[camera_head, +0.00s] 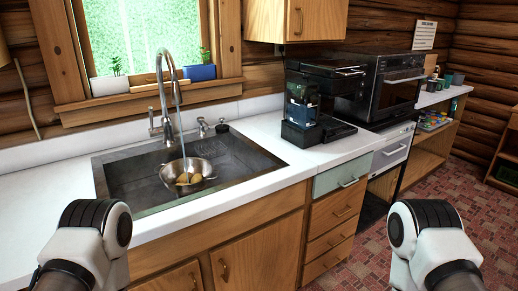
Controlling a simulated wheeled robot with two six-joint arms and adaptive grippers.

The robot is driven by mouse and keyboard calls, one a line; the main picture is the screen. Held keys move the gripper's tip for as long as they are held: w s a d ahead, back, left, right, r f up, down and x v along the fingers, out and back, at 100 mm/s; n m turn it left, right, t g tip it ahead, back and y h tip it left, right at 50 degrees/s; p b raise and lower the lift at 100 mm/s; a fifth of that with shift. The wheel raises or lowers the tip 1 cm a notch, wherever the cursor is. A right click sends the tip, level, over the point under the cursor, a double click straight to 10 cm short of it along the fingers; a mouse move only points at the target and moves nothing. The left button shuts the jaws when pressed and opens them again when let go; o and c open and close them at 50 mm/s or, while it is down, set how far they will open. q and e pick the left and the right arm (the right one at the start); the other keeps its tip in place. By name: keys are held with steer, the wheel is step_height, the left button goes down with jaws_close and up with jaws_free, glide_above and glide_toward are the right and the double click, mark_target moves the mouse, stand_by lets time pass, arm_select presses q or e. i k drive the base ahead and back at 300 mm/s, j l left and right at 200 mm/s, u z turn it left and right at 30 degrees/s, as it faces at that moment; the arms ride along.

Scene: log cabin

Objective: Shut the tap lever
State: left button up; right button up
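The tap (170,97) is a tall curved metal faucet at the back of the sink (125,165), under the window. Its lever (152,123) sticks out to the left of the tap body and points up. A thin stream of water (183,148) runs from the spout into a metal colander (205,171) holding yellowish potatoes (189,179). White links of my two arms show at the bottom left and bottom right. Neither gripper is in view, and nothing of mine touches the tap.
A white counter (262,130) surrounds the sink, with a soap dispenser (203,127) behind it. A black coffee machine (302,105) stands right of the sink, with a dark oven (385,85) beyond. Small planters (199,72) sit on the window sill. Wooden cabinets (258,255) fill the front.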

mark_target(152, 132)
steer(key=i+u, duration=0.3)
steer(key=i+l+u, duration=0.1)
steer(key=i+u, duration=0.25)
steer(key=i, duration=0.2)
